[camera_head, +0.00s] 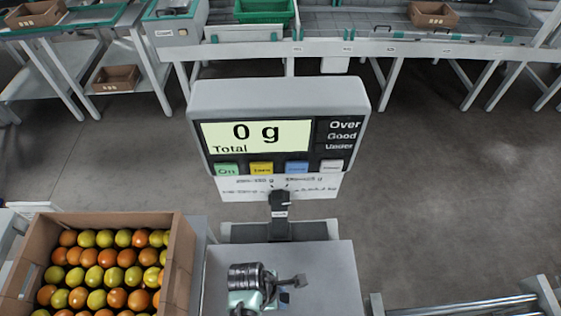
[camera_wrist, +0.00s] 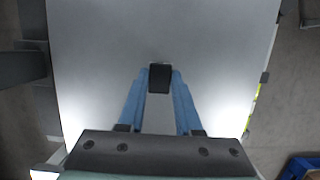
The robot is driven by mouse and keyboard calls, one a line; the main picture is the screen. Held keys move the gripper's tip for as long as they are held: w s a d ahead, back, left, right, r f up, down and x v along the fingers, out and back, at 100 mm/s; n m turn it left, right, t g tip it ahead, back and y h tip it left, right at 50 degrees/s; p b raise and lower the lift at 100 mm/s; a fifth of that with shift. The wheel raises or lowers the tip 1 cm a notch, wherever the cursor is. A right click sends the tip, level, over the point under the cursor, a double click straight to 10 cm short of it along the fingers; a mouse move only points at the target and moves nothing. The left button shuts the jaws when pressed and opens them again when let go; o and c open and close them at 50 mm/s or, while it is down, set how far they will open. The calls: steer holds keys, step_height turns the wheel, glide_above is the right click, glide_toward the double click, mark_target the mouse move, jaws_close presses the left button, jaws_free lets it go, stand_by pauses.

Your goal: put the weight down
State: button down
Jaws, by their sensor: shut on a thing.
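My gripper (camera_wrist: 160,88) is shut on the weight (camera_wrist: 160,78), a small dark block between the tips of its blue fingers in the wrist view. The scale's flat grey pan (camera_wrist: 100,50) fills most of the wrist view below it. In the head view my gripper (camera_head: 284,296) is over the pan (camera_head: 335,280), and the weight is too small to make out clearly there. The scale display (camera_head: 257,135) reads 0 g Total. I cannot tell the gap between weight and pan.
A cardboard crate of red and green tomatoes (camera_head: 178,265) stands left of the pan. Metal rollers (camera_head: 460,305) lie at the lower right. A blue crate (camera_wrist: 300,168) shows at the wrist view's corner. Benches (camera_head: 400,48) with trays line the back. The visible pan is otherwise clear.

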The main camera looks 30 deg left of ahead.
steer(key=c, duration=0.6)
jaws_free()
steer(key=p+v, duration=0.2)
steer(key=v, duration=1)
